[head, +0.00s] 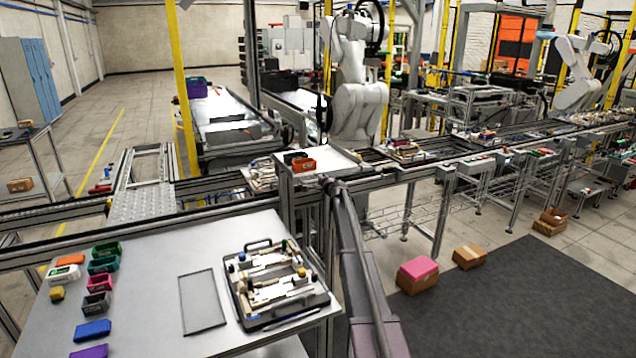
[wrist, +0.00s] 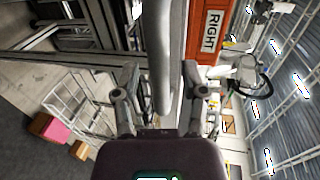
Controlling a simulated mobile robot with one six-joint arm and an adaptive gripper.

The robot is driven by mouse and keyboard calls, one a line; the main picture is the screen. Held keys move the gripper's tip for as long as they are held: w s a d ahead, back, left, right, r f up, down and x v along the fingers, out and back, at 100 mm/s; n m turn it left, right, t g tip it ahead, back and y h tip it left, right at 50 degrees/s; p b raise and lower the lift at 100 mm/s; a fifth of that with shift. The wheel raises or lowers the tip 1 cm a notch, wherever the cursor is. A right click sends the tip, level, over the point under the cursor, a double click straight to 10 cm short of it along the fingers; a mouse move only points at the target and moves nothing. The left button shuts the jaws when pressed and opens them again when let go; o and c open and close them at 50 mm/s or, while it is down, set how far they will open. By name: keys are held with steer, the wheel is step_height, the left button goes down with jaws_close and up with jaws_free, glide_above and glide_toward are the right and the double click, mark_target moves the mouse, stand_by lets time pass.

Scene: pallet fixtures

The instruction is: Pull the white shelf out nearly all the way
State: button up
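The white shelf (head: 338,158) is a flat light panel on the metal frame at the middle of the head view. An orange bin stands on its left part. My gripper (head: 328,182) is at the shelf's near edge, small and dark there. In the wrist view my gripper (wrist: 160,75) has its two fingers apart, one on each side of a long pale grey bar, which seems to be the shelf's edge. A gap shows between the left finger and the bar. The right finger is close to the bar; I cannot tell if it touches.
The orange bin (wrist: 202,30) reads "RIGHT" in the wrist view. A table (head: 150,300) at the front left holds small coloured bins and a fixture tray (head: 312,298). Cardboard boxes (head: 469,257) stand on the floor at right. The dark mat (head: 510,300) is mostly clear.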

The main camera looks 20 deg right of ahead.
jaws_close()
steer(key=shift+d, duration=0.3)
steer(key=shift+a, duration=0.25)
steer(key=f+v, duration=0.2)
steer(key=v, duration=0.9)
steer(key=s+f+v, duration=0.1)
steer(key=f+v, duration=0.1)
steer(key=v, duration=0.9)
steer(key=shift+s+f, duration=0.3)
steer(key=shift+a, duration=0.1)
steer(key=shift+o, duration=0.8)
jaws_free()
steer(key=shift+s, duration=0.1)
